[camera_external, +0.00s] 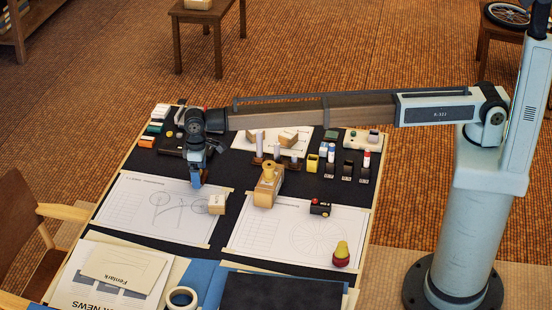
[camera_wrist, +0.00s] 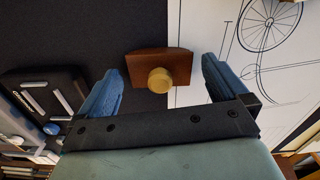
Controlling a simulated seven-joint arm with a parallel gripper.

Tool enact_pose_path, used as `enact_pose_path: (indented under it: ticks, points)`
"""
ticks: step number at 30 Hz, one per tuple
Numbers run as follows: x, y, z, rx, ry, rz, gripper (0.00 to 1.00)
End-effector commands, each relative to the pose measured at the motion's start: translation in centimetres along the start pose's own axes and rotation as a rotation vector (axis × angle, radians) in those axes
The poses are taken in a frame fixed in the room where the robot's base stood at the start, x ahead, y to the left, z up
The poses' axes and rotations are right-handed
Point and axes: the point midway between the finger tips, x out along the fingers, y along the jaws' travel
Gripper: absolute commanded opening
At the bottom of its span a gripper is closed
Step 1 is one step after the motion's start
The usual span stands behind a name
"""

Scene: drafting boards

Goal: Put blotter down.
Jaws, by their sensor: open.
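A dark reddish-brown block with a round yellow knob, apparently the blotter (camera_wrist: 176,66), shows in the wrist view. It straddles the edge between the dark mat (camera_wrist: 80,25) and the bicycle drawing sheet (camera_wrist: 204,30). My gripper (camera_wrist: 158,72) is open, with one blue finger on each side of the block and gaps between. In the external view my gripper (camera_external: 197,180) points down at the top edge of the bicycle sheet and hides the block. A lighter wooden block with a yellow knob (camera_external: 268,186) stands to the right.
A small wooden block (camera_external: 216,204) and a black-and-red item (camera_external: 320,208) lie on the sheets. A red-and-yellow piece (camera_external: 341,254) stands at front right. A black case (camera_wrist: 45,98) is left of my gripper. Several small items line the back.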

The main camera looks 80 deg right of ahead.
Motion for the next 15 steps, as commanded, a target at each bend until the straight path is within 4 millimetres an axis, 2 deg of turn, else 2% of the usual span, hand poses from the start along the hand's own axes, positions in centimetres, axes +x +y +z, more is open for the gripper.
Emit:
enact_pose_path:
  ticks: [15]
  points:
    - [-9.0, 0.0, 0.0, 0.0, 0.001, 0.0, 1.0]
